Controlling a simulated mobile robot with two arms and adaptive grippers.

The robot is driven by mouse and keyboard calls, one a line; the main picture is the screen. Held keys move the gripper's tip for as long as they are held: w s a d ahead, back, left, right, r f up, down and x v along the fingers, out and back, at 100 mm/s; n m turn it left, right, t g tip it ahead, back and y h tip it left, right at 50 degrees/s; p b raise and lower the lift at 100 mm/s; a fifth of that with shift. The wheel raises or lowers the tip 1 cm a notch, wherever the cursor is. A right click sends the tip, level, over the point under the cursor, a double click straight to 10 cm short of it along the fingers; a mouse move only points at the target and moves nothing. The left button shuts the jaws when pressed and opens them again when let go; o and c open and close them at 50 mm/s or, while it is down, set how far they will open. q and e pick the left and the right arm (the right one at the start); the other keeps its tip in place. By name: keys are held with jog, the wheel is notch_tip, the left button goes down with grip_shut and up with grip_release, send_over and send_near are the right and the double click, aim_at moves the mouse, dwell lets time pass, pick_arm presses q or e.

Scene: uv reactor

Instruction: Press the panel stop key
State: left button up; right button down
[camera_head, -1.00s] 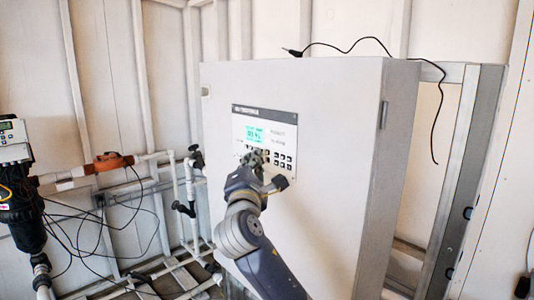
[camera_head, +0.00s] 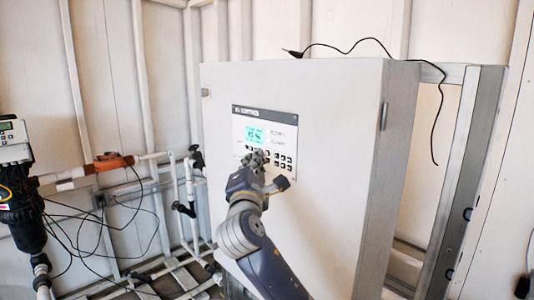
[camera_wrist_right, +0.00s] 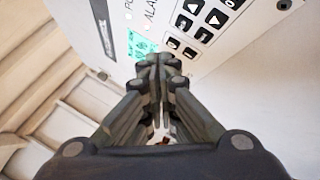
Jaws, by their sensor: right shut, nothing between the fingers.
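The control panel (camera_head: 286,132) is on the front of a white cabinet, with a lit green display (camera_head: 255,134) and several black keys (camera_head: 284,160) below and right of it. My right gripper (camera_head: 254,157) is shut and empty, its tips in front of the left part of the keypad, just under the display. In the right wrist view the shut fingertips (camera_wrist_right: 158,60) lie beside the display (camera_wrist_right: 140,45), with the keys (camera_wrist_right: 205,22) to their right. The fingers hide some keys. I cannot tell which key is stop or whether the tips touch the panel. My left gripper is out of view.
The white cabinet (camera_head: 320,220) fills the middle. Pipes and valves (camera_head: 190,180) stand to its left, with loose cables (camera_head: 85,225) and a grey controller (camera_head: 14,140) at the far left. A black cable (camera_head: 350,48) lies over the cabinet top.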

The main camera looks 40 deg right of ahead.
jog(key=shift+d, duration=0.35)
jog(key=shift+d, duration=0.2)
dwell(0.4)
jog(key=shift+a, duration=0.15)
jog(key=shift+a+p, duration=0.45)
jog(key=shift+a, duration=0.15)
jog(key=a, duration=0.3)
jog(key=a+p, duration=0.1)
jog(key=a, duration=0.1)
jog(key=shift+s, duration=0.25)
jog(key=shift+d, duration=0.1)
dwell(0.6)
